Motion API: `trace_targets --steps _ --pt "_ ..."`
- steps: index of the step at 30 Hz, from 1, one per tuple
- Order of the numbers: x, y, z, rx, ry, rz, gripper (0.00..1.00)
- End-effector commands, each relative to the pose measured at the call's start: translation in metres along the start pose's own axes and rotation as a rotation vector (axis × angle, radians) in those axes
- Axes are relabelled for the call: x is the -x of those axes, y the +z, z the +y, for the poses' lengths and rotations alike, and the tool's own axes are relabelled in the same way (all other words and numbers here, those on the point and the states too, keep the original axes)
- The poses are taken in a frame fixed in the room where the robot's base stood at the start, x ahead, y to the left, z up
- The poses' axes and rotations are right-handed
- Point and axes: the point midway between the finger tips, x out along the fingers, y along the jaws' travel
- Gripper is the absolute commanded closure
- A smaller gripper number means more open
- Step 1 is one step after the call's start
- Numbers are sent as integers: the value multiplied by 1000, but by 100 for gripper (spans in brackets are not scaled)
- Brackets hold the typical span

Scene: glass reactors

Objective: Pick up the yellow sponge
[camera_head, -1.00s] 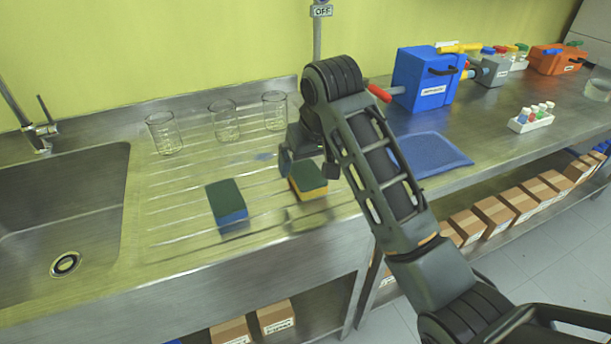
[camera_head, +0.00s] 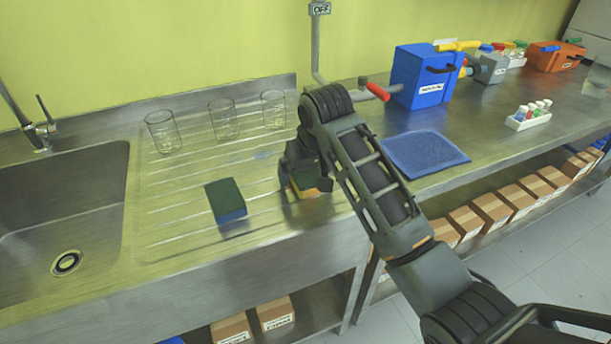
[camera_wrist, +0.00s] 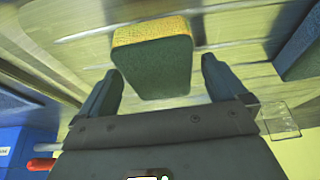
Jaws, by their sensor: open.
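The yellow sponge (camera_head: 306,181) has a dark green top and lies on the ribbed steel drainboard, partly hidden by my arm in the head view. In the wrist view the yellow sponge (camera_wrist: 152,58) shows its green face and a yellow side. My gripper (camera_head: 290,178) is down at the sponge in the head view. In the wrist view my gripper (camera_wrist: 158,80) is open, with one finger on each side of the sponge's near end and a visible gap on both sides. Its fingers look apart from the sponge.
A blue sponge (camera_head: 227,200) with a green top lies left of the yellow one; its side shows in the wrist view (camera_wrist: 302,48). Several glass beakers (camera_head: 224,118) stand behind. The sink (camera_head: 62,215) is at left; a blue mat (camera_head: 425,153) and blue box (camera_head: 420,78) are at right.

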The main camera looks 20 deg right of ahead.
Motion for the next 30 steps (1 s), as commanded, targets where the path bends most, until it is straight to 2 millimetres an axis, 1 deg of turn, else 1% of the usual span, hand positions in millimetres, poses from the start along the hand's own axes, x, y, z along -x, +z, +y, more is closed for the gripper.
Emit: trace_targets --steps 8,9,24,26,27,30 --pt "-2 1 0 0 0 -1 1" --pt "-3 1 0 0 0 0 3" --pt "-3 1 0 0 0 -1 51" --pt "-3 1 0 0 0 -1 56" --pt "-3 1 0 0 0 -1 60" --pt "-3 2 0 0 0 -1 61"
